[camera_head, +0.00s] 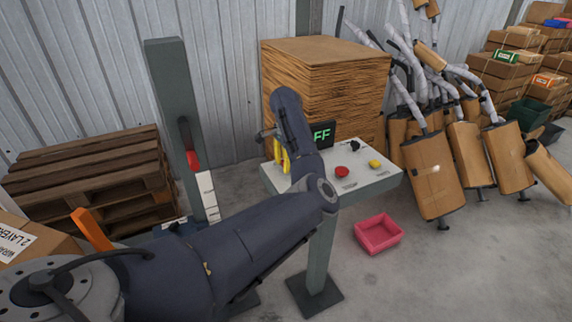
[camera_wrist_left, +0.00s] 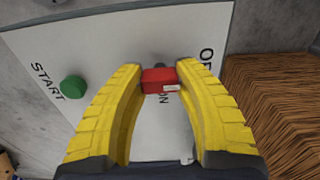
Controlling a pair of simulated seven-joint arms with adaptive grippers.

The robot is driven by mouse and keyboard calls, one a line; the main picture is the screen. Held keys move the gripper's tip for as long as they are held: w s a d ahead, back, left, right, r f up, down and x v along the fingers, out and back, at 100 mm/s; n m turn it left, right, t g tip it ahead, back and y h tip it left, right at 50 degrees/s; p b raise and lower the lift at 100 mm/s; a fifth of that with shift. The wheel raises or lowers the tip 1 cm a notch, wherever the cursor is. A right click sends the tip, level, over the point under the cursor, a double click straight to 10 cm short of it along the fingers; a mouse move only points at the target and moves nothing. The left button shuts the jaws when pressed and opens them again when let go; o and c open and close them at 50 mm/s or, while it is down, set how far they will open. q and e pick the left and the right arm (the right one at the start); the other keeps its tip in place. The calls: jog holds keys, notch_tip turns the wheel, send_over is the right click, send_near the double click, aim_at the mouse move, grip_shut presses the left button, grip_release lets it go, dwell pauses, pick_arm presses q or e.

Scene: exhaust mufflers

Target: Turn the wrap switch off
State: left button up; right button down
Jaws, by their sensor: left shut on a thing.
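The control panel (camera_head: 365,183) is a pale slanted plate on a grey post. In the left wrist view the panel (camera_wrist_left: 125,50) carries a red switch handle (camera_wrist_left: 158,80), with "ON" printed beside it and a partly hidden "OF…" label to its right. My left gripper (camera_head: 281,157) has yellow fingers and is over the panel's left side. In the wrist view its fingertips (camera_wrist_left: 160,74) are shut on the red handle from both sides. In the head view my arm hides the handle. A dark display (camera_head: 323,135) shows green letters "FF", its left part covered. My right gripper is not in view.
A green START button (camera_wrist_left: 73,87) is left of my fingers. The panel also has a red button (camera_head: 342,172), a yellow button (camera_head: 375,163) and a black knob (camera_head: 354,146). Stacked cardboard (camera_head: 335,75) stands behind; a pink bin (camera_head: 378,234) lies on the floor.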

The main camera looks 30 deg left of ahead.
pick_arm(q)
jog(key=o, duration=1.2)
jog(key=shift+o, duration=0.2)
notch_tip(320, 180, up, 12)
